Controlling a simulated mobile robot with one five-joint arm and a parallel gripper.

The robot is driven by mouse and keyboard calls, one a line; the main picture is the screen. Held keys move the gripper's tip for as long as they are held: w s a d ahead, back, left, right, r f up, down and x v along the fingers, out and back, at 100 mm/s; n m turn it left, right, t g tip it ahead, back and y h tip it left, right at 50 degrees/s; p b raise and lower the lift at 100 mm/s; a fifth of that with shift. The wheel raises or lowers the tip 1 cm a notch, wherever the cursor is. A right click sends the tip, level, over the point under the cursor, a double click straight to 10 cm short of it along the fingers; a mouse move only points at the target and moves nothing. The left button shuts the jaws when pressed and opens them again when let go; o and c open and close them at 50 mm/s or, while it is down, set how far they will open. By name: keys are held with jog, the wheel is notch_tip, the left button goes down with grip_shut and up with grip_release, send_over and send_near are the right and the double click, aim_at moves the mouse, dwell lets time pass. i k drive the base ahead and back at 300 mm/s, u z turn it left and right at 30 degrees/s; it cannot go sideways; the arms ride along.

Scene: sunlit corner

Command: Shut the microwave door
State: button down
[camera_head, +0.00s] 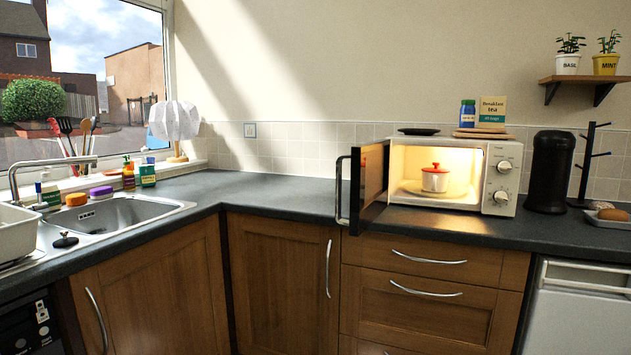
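The white microwave (502,172) stands on the dark worktop, right of the middle. Its lit inside shows a white pot with a red lid (434,178) on the turntable. The microwave door (371,182) is open, hinged at the left side of the opening and swung out toward me. Its handle (340,190) is on the door's near, left edge and overhangs the worktop's front edge. My gripper is not in view.
A black cylindrical appliance (550,171) and a mug tree (590,165) stand right of the microwave. Several items rest on its top. The worktop (270,195) left of the door is clear. The sink (120,212) is at the left. Drawers (425,285) lie below the microwave.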

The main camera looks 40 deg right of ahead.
aim_at(369, 162)
jog(key=u, duration=0.05)
jog(key=i, duration=0.85)
jog(key=u, duration=0.25)
